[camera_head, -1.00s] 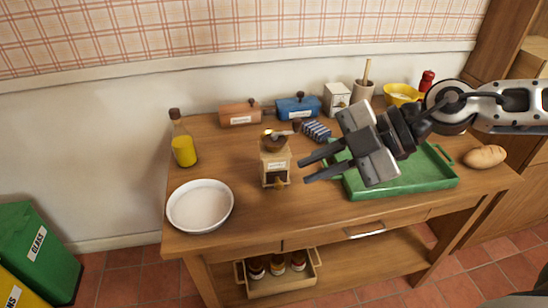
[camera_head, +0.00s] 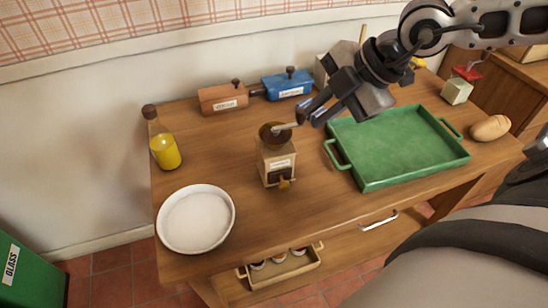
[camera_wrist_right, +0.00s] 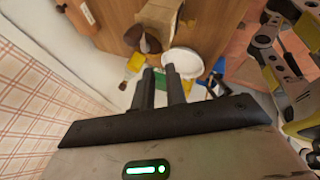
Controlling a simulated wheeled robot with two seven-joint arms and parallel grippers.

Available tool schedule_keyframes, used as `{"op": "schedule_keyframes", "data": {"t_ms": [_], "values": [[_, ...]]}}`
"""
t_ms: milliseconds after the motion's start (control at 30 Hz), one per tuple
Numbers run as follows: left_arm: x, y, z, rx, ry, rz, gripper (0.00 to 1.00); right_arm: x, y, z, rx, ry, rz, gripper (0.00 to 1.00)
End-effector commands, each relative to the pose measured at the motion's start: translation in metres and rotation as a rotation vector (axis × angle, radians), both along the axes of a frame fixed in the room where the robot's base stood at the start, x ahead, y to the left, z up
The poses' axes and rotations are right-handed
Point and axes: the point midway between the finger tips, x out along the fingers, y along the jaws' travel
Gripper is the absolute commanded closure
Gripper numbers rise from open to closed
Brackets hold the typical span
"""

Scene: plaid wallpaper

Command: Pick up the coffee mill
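The coffee mill (camera_head: 278,168) stands upright on the wooden table, with a pale wood body, brown top and crank handle. In the right wrist view, its body (camera_wrist_right: 160,18) appears at the top, beyond the fingers. My right gripper (camera_head: 305,112) is above the table, behind and to the right of the mill's top in the head view. In the wrist view its two fingers (camera_wrist_right: 161,80) are apart with nothing between them. The fingertips look close to the crank, but I cannot tell whether they touch.
A white bowl (camera_head: 196,220) and an oil bottle (camera_head: 163,148) are left of the mill. Brown (camera_head: 222,98) and blue boxes (camera_head: 288,86) stand behind. A green tray (camera_head: 400,180) and bread roll (camera_head: 491,128) are right. A red-topped cream object (camera_head: 458,90) stands back right. Table space in front is clear.

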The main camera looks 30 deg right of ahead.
Motion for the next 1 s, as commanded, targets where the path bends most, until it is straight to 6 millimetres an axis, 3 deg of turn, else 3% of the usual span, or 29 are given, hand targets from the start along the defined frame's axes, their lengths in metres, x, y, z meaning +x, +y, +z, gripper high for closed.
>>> {"op": "schedule_keyframes", "data": {"t_ms": [67, 533, 1000], "values": [[0.0, -0.001, -0.002, -0.002, -0.002, -0.002, 0.09, 0.007, 0.007, -0.017, 0.01, 0.002, -0.001, 0.87], [0.006, -0.001, 0.007, -0.003, -0.022, -0.006, 0.09, 0.02, 0.017, -0.038, 0.004, -0.001, -0.003, 0.87], [0.006, 0.0, 0.01, 0.002, -0.021, -0.005, 0.09, 0.038, 0.032, -0.076, 0.003, -0.003, -0.003, 0.87]]}}
